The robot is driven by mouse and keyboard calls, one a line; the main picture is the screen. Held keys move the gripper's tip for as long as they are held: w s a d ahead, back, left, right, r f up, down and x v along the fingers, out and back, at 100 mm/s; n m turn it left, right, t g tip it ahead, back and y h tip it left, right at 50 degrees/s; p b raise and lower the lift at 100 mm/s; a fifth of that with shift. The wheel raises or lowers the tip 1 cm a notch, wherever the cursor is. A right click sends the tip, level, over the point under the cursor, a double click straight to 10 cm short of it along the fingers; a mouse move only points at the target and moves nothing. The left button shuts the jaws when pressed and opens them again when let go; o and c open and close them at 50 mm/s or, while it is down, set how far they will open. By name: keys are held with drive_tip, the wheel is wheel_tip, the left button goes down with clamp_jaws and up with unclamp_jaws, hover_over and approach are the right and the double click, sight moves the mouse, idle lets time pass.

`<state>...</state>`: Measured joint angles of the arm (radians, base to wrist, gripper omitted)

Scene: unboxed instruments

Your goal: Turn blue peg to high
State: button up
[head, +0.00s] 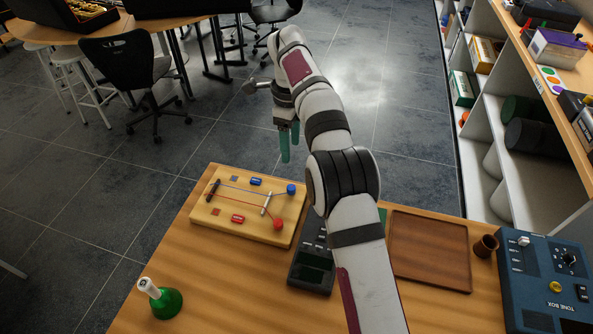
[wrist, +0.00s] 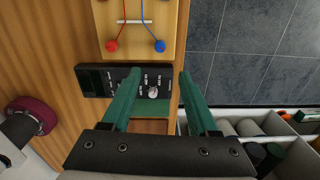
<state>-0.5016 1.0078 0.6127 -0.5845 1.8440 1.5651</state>
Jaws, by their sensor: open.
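The blue peg (head: 291,188) is a round blue knob at the right end of a wooden string board (head: 284,237), with a blue string running to it. In the wrist view the blue peg (wrist: 160,46) sits beyond the fingertips, near the board's edge. The red peg (head: 278,224) is beside it; it also shows in the wrist view (wrist: 111,46). My gripper (head: 290,142) has green fingers, open and empty, raised above the board's far side. In the wrist view the gripper (wrist: 161,75) spans part of a black device, with nothing between its fingers.
The black device (head: 312,275) lies right of the board, partly behind my arm. A brown tray (head: 430,286), a small brown cup (head: 485,246) and a blue tone box (head: 520,290) are farther right. A green bell (head: 166,302) stands at front left. Shelves (head: 480,185) line the right side.

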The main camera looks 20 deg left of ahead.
sight(292, 187)
wheel_tip(292, 187, down, 15)
drive_tip(key=shift+r, duration=0.1)
clamp_jaws()
idle(0.4)
